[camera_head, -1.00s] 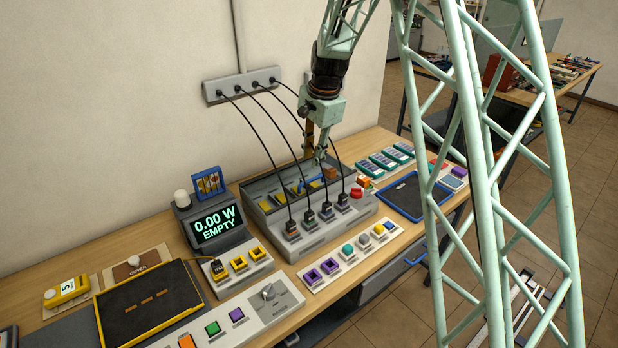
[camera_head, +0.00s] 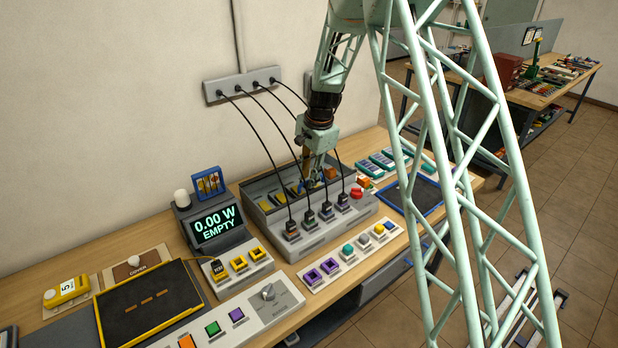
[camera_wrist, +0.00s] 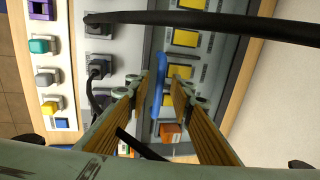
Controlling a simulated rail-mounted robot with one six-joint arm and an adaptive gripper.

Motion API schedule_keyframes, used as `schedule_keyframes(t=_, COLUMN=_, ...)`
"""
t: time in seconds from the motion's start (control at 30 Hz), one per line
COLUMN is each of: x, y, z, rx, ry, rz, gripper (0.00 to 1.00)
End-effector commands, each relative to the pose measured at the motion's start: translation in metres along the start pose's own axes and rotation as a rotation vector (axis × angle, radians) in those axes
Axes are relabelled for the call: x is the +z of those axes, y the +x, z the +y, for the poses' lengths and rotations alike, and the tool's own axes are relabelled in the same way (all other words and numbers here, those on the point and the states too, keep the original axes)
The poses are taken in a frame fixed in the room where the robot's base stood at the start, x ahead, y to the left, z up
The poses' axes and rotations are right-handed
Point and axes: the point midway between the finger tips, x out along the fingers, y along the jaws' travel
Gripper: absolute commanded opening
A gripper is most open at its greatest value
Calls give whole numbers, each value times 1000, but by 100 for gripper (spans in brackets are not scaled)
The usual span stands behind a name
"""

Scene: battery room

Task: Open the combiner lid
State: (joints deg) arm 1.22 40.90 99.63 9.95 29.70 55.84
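The combiner is a grey box (camera_head: 318,243) on the bench, with several black cables plugged along its sloped front. Yellow blocks (camera_wrist: 187,38) show in its recessed part. A blue handle bar (camera_wrist: 158,62) runs along the recess in the wrist view. I cannot make out a separate raised lid panel, and a clear cover cannot be told. My gripper (camera_head: 313,184) points down over the recess, between the cables. In the wrist view my gripper (camera_wrist: 160,88) has its fingers apart, one on each side of the blue bar. Contact with the bar cannot be told.
Black cables hang from a wall strip (camera_head: 242,84) close around my gripper. An orange block (camera_wrist: 170,132) sits at the recess's end. A display (camera_head: 217,222) reading "0.00 W EMPTY" stands left. A button strip (camera_head: 350,255) lies in front, and a blue-edged tray (camera_head: 413,193) right.

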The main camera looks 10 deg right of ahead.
Motion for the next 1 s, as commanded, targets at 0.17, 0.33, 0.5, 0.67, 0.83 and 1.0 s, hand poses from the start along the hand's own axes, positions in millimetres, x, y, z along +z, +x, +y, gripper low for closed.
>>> schedule_keyframes(t=0.17, x=0, y=1, z=0, rx=0, ry=0, rz=0, gripper=21)
schedule_keyframes(t=0.33, x=0, y=1, z=0, rx=0, ry=0, rz=0, gripper=19)
schedule_keyframes(t=0.5, x=0, y=1, z=0, rx=0, ry=0, rz=0, gripper=4)
schedule_keyframes(t=0.67, x=0, y=1, z=0, rx=0, ry=0, rz=0, gripper=0)
schedule_keyframes(t=0.83, x=0, y=0, z=0, rx=1, ry=0, rz=0, gripper=0)
schedule_keyframes(t=1.0, x=-2, y=-2, z=0, rx=11, ry=2, rz=2, gripper=0)
